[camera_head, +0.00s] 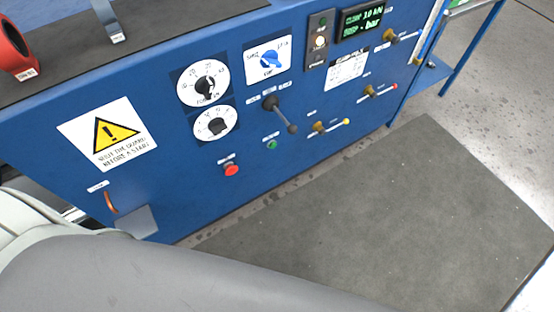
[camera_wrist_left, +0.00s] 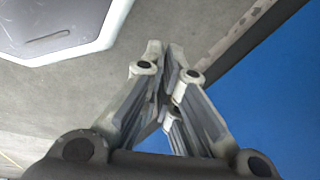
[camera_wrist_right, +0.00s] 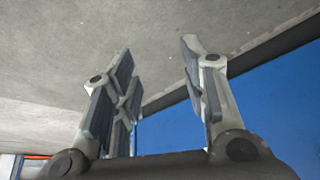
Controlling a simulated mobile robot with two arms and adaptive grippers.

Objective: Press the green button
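The green button (camera_head: 271,144) is a small round knob on the front of the blue panel (camera_head: 190,175), under a small white label and up and to the right of the red button (camera_head: 231,170). Neither gripper shows in the head view. In the left wrist view my left gripper (camera_wrist_left: 165,46) has its fingertips drawn together with nothing between them. In the right wrist view my right gripper (camera_wrist_right: 158,48) has its fingers wide apart and empty. Both wrist views show floor and part of a blue surface, but no button.
Two white dials (camera_head: 203,83) and a warning sign (camera_head: 107,138) are on the left. A dark mat (camera_head: 400,210) covers the open floor.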

